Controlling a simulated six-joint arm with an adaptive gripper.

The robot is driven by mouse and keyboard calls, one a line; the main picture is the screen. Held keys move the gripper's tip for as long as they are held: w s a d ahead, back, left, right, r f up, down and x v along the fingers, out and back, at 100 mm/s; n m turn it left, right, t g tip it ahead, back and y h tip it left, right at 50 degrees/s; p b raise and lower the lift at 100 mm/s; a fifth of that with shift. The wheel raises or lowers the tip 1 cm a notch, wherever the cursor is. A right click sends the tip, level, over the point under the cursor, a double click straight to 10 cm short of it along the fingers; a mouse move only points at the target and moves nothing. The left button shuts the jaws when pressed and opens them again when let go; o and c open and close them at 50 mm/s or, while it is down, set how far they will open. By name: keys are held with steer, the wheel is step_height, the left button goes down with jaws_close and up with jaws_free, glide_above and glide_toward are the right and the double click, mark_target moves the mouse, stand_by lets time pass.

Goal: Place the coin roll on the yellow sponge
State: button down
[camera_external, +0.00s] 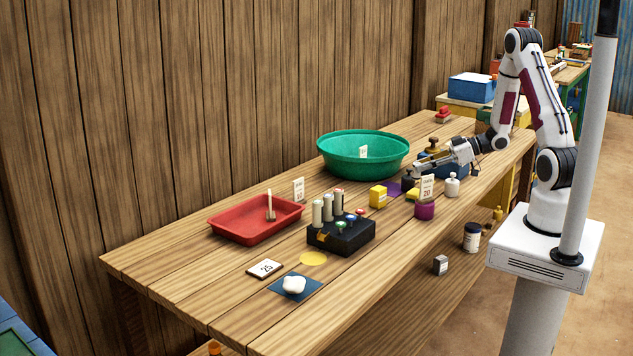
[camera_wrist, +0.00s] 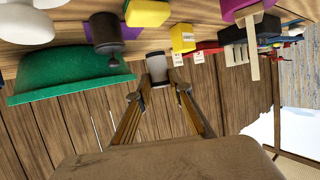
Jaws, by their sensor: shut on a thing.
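My gripper (camera_external: 418,166) reaches in low over the back half of the table, pointing left. In the wrist view my gripper (camera_wrist: 160,88) has its fingertips closed around a short light-grey cylinder (camera_wrist: 158,68), which looks like the coin roll. The roll is hard to make out in the external view.
A green bowl (camera_external: 336,159) stands left of my gripper.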

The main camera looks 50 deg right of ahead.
steer(key=shift+f, duration=0.1)
stand_by(0.3)
steer(key=shift+f, duration=2)
steer(key=c, duration=1.8)
jaws_free()
steer(key=shift+f, duration=0.15)
steer(key=shift+v, duration=6.1)
steer(key=shift+w, duration=0.2)
